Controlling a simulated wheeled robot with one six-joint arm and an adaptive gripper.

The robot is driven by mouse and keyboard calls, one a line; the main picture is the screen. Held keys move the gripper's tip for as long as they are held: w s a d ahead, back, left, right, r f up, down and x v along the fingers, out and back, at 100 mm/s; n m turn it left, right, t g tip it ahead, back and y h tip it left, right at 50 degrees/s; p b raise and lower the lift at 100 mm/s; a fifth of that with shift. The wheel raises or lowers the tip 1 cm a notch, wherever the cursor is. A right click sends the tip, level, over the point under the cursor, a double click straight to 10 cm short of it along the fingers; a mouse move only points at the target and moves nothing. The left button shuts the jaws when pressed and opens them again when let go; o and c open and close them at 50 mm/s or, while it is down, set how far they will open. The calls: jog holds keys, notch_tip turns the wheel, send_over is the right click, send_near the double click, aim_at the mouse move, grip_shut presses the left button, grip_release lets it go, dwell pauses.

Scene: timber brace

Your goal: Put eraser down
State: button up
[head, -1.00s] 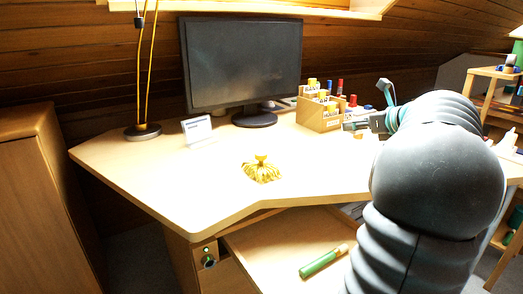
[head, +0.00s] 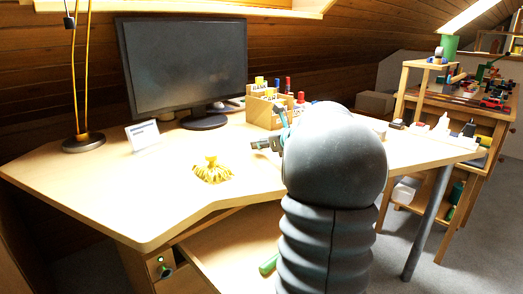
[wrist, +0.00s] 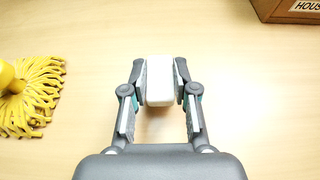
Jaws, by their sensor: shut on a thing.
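The eraser (wrist: 160,80) is a white block between my fingertips in the wrist view. My gripper (wrist: 160,82) is shut on it, with a finger against each side. The pale wooden desk top (wrist: 225,120) lies below them; I cannot tell whether the eraser touches it. In the head view my gripper (head: 266,144) is partly seen over the desk (head: 130,190), left of my grey arm. The eraser cannot be made out there.
A yellow mop-like thing (head: 212,172) stands on the desk left of my gripper. A wooden organizer (head: 262,110) with markers stands behind. A monitor (head: 185,65), a small white card (head: 142,135) and a lamp base (head: 83,142) are further left. Desk between mop and organizer looks clear.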

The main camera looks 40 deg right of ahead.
jog(key=shift+f, duration=0.8)
jog(key=shift+f, duration=0.15)
jog(key=o, duration=0.9)
jog(key=shift+o, duration=0.2)
jog(key=shift+s+r, duration=0.15)
jog(key=shift+r, duration=0.1)
jog(key=v, duration=1.1)
jog(key=shift+s, duration=0.35)
